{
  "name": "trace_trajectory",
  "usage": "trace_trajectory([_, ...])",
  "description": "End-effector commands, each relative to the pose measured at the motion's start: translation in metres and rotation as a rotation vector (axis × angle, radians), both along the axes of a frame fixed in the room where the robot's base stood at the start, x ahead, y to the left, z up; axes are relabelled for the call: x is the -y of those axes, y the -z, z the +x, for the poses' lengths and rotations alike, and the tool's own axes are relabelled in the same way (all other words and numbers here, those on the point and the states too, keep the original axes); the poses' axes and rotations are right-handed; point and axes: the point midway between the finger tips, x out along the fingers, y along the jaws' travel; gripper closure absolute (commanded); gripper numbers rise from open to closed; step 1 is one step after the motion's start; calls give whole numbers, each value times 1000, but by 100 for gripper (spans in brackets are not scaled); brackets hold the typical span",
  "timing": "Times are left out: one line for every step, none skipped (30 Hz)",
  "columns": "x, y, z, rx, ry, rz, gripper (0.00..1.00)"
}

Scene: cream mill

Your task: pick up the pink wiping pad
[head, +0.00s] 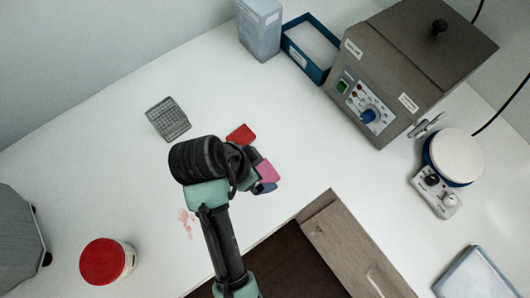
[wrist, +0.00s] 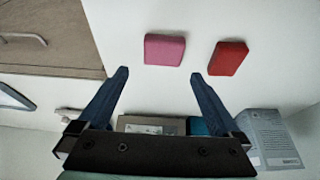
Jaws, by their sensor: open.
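The pink wiping pad (head: 266,171) lies flat on the white worktop, partly hidden by my arm in the head view. In the wrist view the pink pad (wrist: 165,49) shows whole, just beyond the gap between my fingertips and apart from them. My gripper (wrist: 159,75) is open and empty, with its two blue fingers spread wide. In the head view my gripper (head: 243,167) is mostly hidden behind my own wrist. A red pad (head: 241,134) lies beside the pink one; it also shows right of it in the wrist view (wrist: 228,58).
A wire-mesh rack (head: 168,119) and a red-lidded jar (head: 104,262) stand to the left. A grey heater box (head: 410,70), an open blue box (head: 312,50) and a white-topped stirrer (head: 456,158) stand to the right. A brown drawer front (head: 345,245) lies below the worktop edge.

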Motion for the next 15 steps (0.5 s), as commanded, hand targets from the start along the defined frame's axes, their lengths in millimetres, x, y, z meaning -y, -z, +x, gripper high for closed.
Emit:
trace_trajectory([2,6,1,-3,1,-1,0])
trace_trajectory([3,8,1,-2,1,0,0])
trace_trajectory([4,10,2,-1,1,0,0])
trace_trajectory([4,11,2,-1,1,0,0])
trace_trajectory([4,13,3,-1,1,0,0])
trace_trajectory([5,15,3,-1,0,0,0])
trace_trajectory([5,17,4,-2,1,0,0])
trace_trajectory([6,20,4,-3,1,1,0])
trace_trajectory([6,25,5,-3,1,0,0])
trace_trajectory([7,29,6,-4,1,1,0])
trace_trajectory([7,33,7,-3,1,0,0])
trace_trajectory([7,39,9,-3,1,0,0])
trace_trajectory([8,43,10,-4,1,1,0])
trace_trajectory([9,47,11,-2,2,1,0])
trace_trajectory([11,52,12,-3,1,1,0])
